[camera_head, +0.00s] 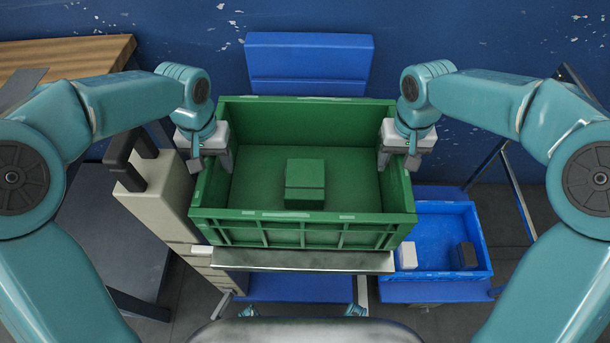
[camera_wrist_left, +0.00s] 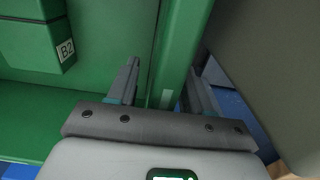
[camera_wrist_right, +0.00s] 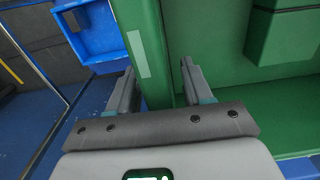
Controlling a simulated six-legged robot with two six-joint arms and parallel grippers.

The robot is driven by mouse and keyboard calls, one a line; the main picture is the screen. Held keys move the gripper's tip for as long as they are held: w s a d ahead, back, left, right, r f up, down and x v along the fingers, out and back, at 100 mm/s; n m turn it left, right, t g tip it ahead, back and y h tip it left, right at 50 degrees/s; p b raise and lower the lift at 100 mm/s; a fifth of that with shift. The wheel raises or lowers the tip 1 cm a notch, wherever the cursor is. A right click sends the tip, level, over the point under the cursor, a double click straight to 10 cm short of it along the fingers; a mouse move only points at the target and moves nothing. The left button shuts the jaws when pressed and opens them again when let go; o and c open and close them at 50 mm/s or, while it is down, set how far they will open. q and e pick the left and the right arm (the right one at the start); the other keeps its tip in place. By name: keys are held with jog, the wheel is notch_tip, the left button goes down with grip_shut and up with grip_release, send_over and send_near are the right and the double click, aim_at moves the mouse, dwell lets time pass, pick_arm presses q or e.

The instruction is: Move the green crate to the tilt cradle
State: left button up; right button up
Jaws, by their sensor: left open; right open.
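The green crate (camera_head: 300,234) stands upright in the middle of the head view, on a metal-edged surface (camera_head: 300,260). A green block (camera_head: 305,184) lies inside it; the left wrist view shows a "B2" label on a green block (camera_wrist_left: 35,40). My left gripper (camera_head: 210,158) is open at the crate's left wall, its fingers on either side of that wall (camera_wrist_left: 178,60). My right gripper (camera_head: 398,158) is open at the right wall, with the wall (camera_wrist_right: 150,50) between its fingers. I cannot tell whether the fingers touch the walls. I cannot identify the tilt cradle for certain.
A blue bin (camera_head: 440,215) with a white and a dark block stands lower right. A beige machine housing (camera_head: 160,195) with black handles is close on the left. A blue upright panel (camera_head: 308,65) is behind the crate. A wooden bench (camera_head: 70,55) stands at the far left.

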pick_arm(q)
grip_shut()
pick_arm(e)
grip_shut()
pick_arm(q)
jog(key=shift+w+r, duration=0.1)
pick_arm(e)
jog(key=shift+w, duration=0.1)
dwell(1.0)
